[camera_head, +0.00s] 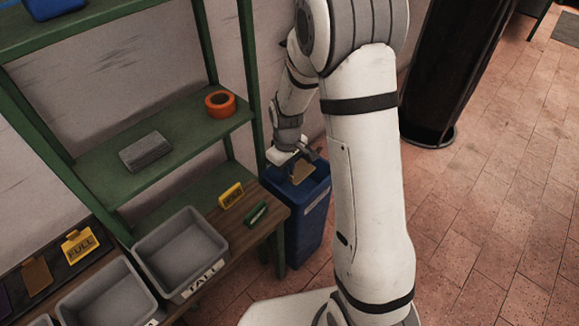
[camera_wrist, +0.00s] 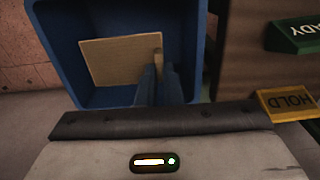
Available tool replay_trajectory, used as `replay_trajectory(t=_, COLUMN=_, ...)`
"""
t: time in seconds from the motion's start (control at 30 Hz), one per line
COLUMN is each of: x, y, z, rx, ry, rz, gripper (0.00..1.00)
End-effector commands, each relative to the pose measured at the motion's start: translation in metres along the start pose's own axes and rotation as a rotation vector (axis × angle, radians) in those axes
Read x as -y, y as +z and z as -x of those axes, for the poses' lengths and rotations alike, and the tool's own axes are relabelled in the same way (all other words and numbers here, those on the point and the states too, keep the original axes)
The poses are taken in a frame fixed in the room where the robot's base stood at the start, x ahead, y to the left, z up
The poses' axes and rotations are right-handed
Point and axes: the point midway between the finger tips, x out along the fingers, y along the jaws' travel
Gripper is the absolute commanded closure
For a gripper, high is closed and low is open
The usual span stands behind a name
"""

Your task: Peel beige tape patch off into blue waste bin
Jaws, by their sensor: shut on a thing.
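The beige tape patch (camera_wrist: 120,61) is a flat square held at the tips of my gripper (camera_wrist: 157,70). In the wrist view it hangs over the open mouth of the blue waste bin (camera_wrist: 58,45), inside the outline of its rim. In the head view my gripper (camera_head: 296,163) is above the bin (camera_head: 314,215), with the patch (camera_head: 301,174) just below it. My gripper is shut on the right edge of the patch. I cannot tell how far below the rim the patch reaches.
A wooden bench (camera_head: 270,205) with grey trays (camera_head: 182,252) stands left of the bin. A yellow sign (camera_head: 231,195) and a green sign (camera_head: 256,214) sit near its end. A green shelf (camera_head: 160,140) holds an orange tape roll (camera_head: 220,103) and a grey block (camera_head: 145,151).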

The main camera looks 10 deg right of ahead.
Motion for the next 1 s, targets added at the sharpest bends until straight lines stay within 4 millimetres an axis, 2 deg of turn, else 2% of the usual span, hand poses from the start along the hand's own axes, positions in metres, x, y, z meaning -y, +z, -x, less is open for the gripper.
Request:
replay_trajectory(t=0.03, x=0.0, y=0.0, z=-0.011, rx=0.001, ry=0.0, rz=0.0, gripper=1.0)
replay_trajectory(t=0.6, x=0.001, y=0.0, z=-0.073, rx=0.001, ry=0.0, rz=0.001, gripper=1.0)
replay_trajectory(t=0.8, x=0.001, y=0.0, z=-0.083, rx=0.0, ry=0.0, rz=0.001, gripper=1.0)
replay_trajectory(t=1.0, x=0.001, y=-0.001, z=-0.083, rx=0.0, ry=0.0, rz=0.002, gripper=1.0)
